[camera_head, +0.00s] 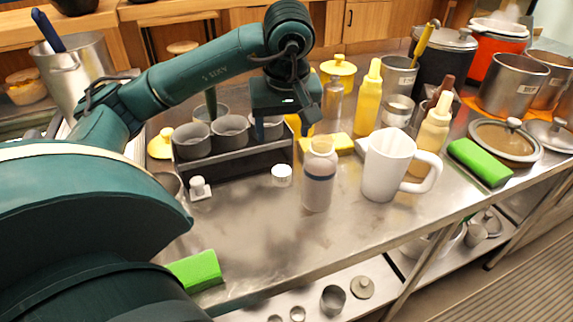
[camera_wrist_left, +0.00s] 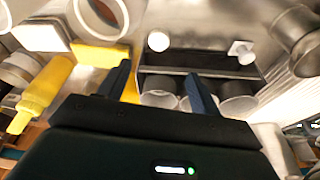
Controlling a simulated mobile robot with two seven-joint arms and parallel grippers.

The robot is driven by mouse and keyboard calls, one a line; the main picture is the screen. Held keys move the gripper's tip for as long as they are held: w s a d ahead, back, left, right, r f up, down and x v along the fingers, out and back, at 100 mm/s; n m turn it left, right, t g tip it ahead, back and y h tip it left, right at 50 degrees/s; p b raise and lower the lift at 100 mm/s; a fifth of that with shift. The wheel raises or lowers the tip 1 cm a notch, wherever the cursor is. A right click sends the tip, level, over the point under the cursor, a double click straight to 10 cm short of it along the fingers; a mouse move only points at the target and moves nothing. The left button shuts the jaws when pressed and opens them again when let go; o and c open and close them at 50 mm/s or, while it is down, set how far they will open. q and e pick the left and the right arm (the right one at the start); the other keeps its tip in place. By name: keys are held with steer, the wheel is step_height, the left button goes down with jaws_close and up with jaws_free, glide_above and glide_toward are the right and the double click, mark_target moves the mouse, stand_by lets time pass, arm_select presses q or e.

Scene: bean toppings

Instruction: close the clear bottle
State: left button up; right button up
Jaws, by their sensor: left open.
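The clear bottle (camera_head: 319,178) stands upright on the steel counter, whitish with a dark band; its round rim shows at the top of the left wrist view (camera_wrist_left: 101,16). A small white cap (camera_head: 281,175) lies on the counter just left of the bottle, apart from it; it also shows in the left wrist view (camera_wrist_left: 158,41). My left gripper (camera_head: 283,122) is open and empty, above the rack, behind and above the cap. Its two fingers are spread in the left wrist view (camera_wrist_left: 160,82). My right gripper is not in view.
A dark rack (camera_head: 240,164) with grey cups stands under my left arm. A white mug (camera_head: 389,165) stands right of the bottle, and a yellow sponge (camera_head: 341,142) lies behind it. A small white knobbed piece (camera_head: 198,187) is at left. The counter's front is mostly clear.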

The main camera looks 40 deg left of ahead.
arm_select(q)
steer(key=shift+f, duration=0.1)
steer(key=b, duration=0.1)
glide_above(282, 171)
steer(key=s+d, duration=0.2)
steer(key=x, duration=0.6)
steer(key=shift+s+d+f, duration=0.3)
steer(key=shift+s+d, duration=0.05)
steer(key=shift+w+a+f, duration=0.1)
steer(key=shift+w+f, duration=0.05)
steer(key=shift+f, duration=0.4)
steer(key=shift+f, duration=0.1)
steer(key=x, duration=0.5)
steer(key=shift+w, duration=0.1)
steer(key=c, duration=1)
